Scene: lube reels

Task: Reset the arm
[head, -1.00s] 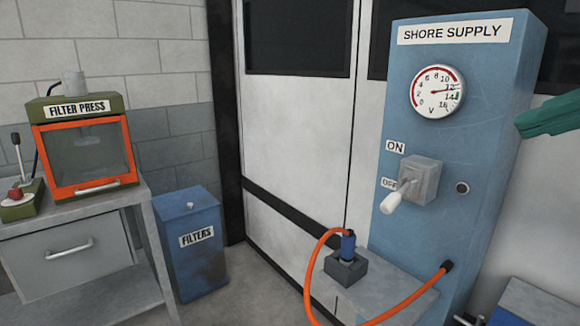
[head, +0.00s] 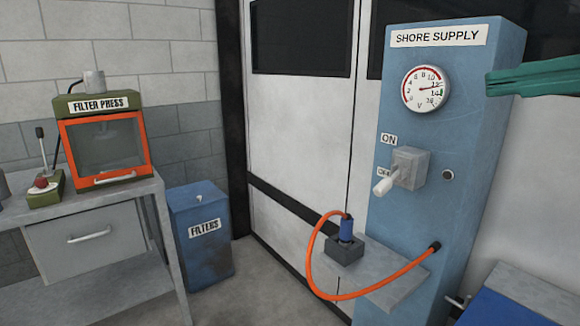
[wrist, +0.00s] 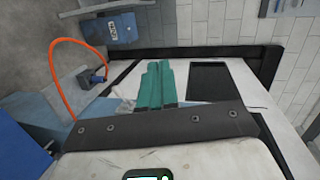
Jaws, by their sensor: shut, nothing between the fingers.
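My gripper (head: 497,83), with green fingers, reaches in from the right edge of the head view, beside the upper right of the blue shore supply cabinet (head: 405,235). In the wrist view its two fingers (wrist: 156,72) lie together, shut and empty. The cabinet's grey switch box (head: 411,168) has a pale lever (head: 384,185) that slants down near the OFF label. The gripper appears clear of the lever. Most of my arm is outside the head view.
An orange cable (head: 312,270) loops from the cabinet to a blue plug (head: 346,229) in a socket block on a grey ledge (head: 385,285). A filter press (head: 104,143) stands on a bench at left, beside a blue filters bin (head: 203,255). White doors (head: 300,135) stand behind.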

